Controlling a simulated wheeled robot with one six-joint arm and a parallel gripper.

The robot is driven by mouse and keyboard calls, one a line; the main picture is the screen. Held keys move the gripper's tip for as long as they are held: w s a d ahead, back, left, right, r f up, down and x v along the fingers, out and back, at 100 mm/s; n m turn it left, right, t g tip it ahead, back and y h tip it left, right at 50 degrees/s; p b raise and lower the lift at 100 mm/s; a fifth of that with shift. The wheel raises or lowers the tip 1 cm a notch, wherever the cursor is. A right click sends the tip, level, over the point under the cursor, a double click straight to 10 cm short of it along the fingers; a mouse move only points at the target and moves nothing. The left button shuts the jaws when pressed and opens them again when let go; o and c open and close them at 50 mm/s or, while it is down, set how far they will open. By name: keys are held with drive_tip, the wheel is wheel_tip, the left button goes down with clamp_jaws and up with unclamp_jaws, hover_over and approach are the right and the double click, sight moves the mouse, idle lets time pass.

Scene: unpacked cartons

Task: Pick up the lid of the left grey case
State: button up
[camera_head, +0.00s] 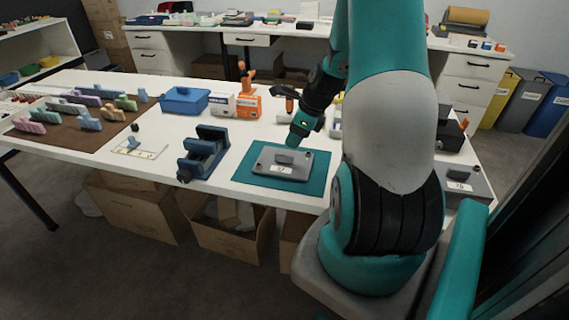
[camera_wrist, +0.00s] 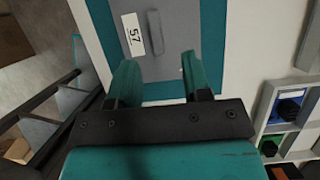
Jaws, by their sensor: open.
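The left grey case (camera_head: 264,168) lies on a teal mat (camera_head: 246,180) near the front edge of the white table. Its grey lid (camera_head: 299,159) has a raised bar handle and a white label. In the wrist view the lid (camera_wrist: 172,52) shows the label "57" and the handle (camera_wrist: 155,33) beyond my fingertips. My gripper (camera_head: 293,139) is above the back of the case, tilted down. In the wrist view my gripper (camera_wrist: 161,76) is open, with nothing between its teal fingers. The handle is apart from the fingers. The exact height above the lid is hard to tell.
A second grey case (camera_head: 462,187) stands at the right, partly behind my arm. A dark blue vise-like fixture (camera_head: 203,155) stands left of the mat. A blue bin (camera_head: 185,101) and orange-white boxes (camera_head: 248,105) stand behind. A compartment tray (camera_wrist: 301,103) lies right in the wrist view.

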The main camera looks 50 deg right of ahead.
sight(285, 155)
drive_tip(key=shift+x, duration=3.55)
drive_tip(key=shift+s+a, duration=0.1)
drive_tip(key=shift+a, duration=0.05)
clamp_jaws()
